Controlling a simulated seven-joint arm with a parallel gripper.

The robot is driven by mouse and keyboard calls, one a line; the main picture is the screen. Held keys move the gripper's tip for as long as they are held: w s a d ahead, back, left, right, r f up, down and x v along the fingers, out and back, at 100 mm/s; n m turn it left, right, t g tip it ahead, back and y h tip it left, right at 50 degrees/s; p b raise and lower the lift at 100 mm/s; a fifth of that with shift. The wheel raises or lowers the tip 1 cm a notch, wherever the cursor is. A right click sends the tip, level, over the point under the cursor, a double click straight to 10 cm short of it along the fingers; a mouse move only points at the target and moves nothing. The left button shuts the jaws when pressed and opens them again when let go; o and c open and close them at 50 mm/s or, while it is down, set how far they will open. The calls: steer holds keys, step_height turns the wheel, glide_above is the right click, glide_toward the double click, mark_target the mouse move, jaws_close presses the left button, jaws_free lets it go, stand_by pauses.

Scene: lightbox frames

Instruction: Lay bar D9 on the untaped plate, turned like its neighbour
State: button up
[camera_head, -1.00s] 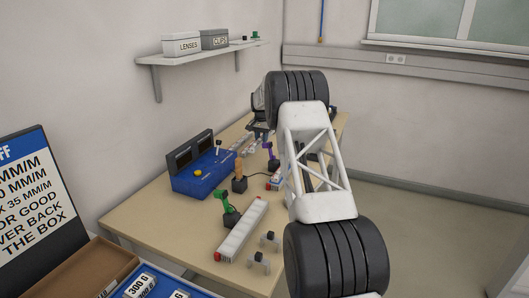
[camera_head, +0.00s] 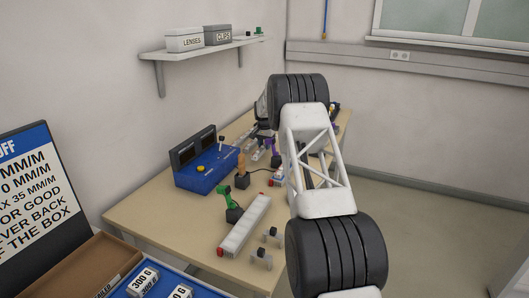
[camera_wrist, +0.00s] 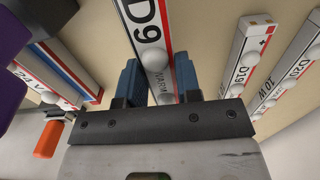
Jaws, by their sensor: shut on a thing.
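In the wrist view, bar D9 (camera_wrist: 148,28) is a white strip with black lettering, a red edge and round pale bumps. It runs between the two blue fingers of my gripper (camera_wrist: 157,82), which is shut on it. Its near end is hidden by the gripper body. In the head view my gripper is small and mostly hidden at the far end of the table, so bar D9 cannot be made out there. The untaped plate cannot be told apart in either view.
Bars D19 (camera_wrist: 242,70) and D20 (camera_wrist: 296,70) lie right of my gripper in the wrist view. Another labelled bar (camera_wrist: 45,85) and an orange-tipped part (camera_wrist: 48,139) are at left. The head view shows a blue box (camera_head: 200,176) and a long white strip (camera_head: 244,225) on the table (camera_head: 165,222).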

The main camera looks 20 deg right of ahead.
steer(key=shift+f, duration=1.8)
steer(key=shift+f, duration=0.1)
steer(key=o, duration=1)
step_height(320, 180, up, 12)
steer(key=shift+r, duration=0.15)
